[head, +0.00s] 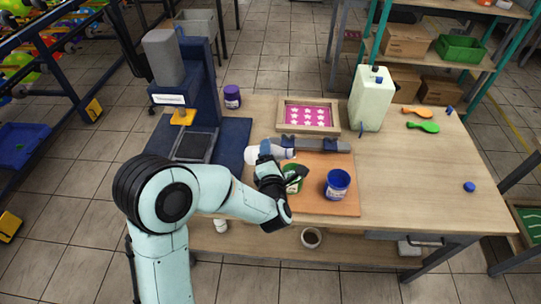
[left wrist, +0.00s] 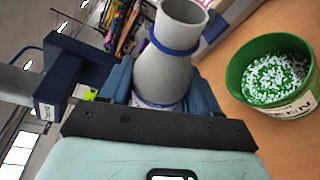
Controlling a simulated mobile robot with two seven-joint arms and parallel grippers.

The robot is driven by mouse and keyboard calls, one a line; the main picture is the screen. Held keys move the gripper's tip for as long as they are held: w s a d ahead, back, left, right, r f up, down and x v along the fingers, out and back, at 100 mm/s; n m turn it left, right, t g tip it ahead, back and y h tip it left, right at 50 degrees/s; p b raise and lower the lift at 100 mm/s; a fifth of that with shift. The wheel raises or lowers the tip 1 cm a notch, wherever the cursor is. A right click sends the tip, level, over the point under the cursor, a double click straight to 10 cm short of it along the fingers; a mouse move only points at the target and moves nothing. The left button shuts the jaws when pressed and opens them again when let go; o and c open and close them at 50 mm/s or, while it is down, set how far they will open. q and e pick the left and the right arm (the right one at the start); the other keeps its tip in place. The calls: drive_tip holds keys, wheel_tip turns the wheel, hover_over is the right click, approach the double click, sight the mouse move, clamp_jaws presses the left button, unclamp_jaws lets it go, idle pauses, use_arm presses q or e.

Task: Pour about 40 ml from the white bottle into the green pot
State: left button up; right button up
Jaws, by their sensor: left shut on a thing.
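My left gripper (head: 268,172) is shut on the white bottle (head: 256,155), which is held tilted over the board, its neck pointing right in the head view. In the left wrist view the bottle (left wrist: 162,75) sits between the blue fingers, with a blue ring on its neck and an open mouth. No stream shows leaving it. The green pot (head: 293,180) stands on the board just below and right of the bottle, partly hidden by my gripper. In the left wrist view the green pot (left wrist: 243,93) is open, with white bits showing inside. My right gripper is not in view.
A blue pot (head: 337,185) stands right of the green pot on the orange-brown board (head: 320,207). Behind are a grey bar (head: 325,145), a pink star screen (head: 308,116) and a pale canister (head: 371,98). A blue press (head: 200,85) stands left. The table's right side is mostly clear.

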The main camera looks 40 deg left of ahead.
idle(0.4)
use_arm(q)
drive_tip(key=shift+f+m+b, duration=0.2)
drive_tip(key=shift+m+b, duration=0.1)
drive_tip(key=shift+b, duration=0.3)
drive_tip(key=shift+f+m+y+b, duration=0.2)
drive_tip(key=shift+m+y+b, duration=0.15)
drive_tip(key=shift+b, duration=0.3)
drive_tip(key=shift+f, duration=0.1)
idle(0.4)
drive_tip(key=shift+f+m+b, duration=0.15)
drive_tip(key=shift+m+b, duration=0.2)
drive_tip(key=shift+b, duration=0.2)
drive_tip(key=shift+f+m+t+y+b, duration=0.25)
drive_tip(key=shift+m+t+b, duration=0.05)
drive_tip(key=shift+b, duration=0.25)
